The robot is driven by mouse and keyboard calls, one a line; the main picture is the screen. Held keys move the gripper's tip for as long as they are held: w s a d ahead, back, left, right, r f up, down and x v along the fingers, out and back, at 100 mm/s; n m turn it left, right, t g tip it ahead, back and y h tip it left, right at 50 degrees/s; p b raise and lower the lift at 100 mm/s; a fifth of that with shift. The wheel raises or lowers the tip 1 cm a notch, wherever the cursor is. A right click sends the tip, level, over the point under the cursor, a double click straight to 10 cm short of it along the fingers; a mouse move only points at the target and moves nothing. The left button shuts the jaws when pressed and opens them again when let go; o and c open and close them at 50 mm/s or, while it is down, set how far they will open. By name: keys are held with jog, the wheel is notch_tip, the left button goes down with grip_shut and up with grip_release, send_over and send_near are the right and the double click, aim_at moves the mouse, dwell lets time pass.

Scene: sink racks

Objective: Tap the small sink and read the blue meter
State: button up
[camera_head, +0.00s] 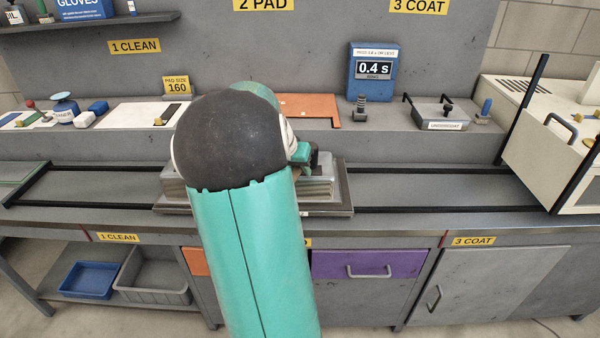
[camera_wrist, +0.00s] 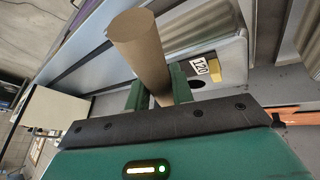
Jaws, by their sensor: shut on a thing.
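The blue meter (camera_head: 374,72) stands on the back ledge, right of centre. Its display reads 0.4 s. A metal sink (camera_head: 318,189) sits on a grey tray at mid-counter, largely hidden behind my arm. My gripper (camera_head: 304,154) is over the sink's right part, mostly hidden by my arm in the head view. In the wrist view my gripper (camera_wrist: 160,90) is shut on a brown cylinder (camera_wrist: 142,42), whose round end points away from the palm. A metal surface with a "120" label (camera_wrist: 199,68) lies beyond it. I cannot tell whether the cylinder touches the sink.
Dark rails (camera_head: 440,208) run along the counter. A small undercoat tray (camera_head: 440,116) and a dark knobbed object (camera_head: 360,108) stand on the ledge. A cream machine (camera_head: 545,140) stands at the right. An orange sheet (camera_head: 310,108) lies behind my arm.

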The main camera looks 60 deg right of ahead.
jog(key=shift+r, duration=2.7)
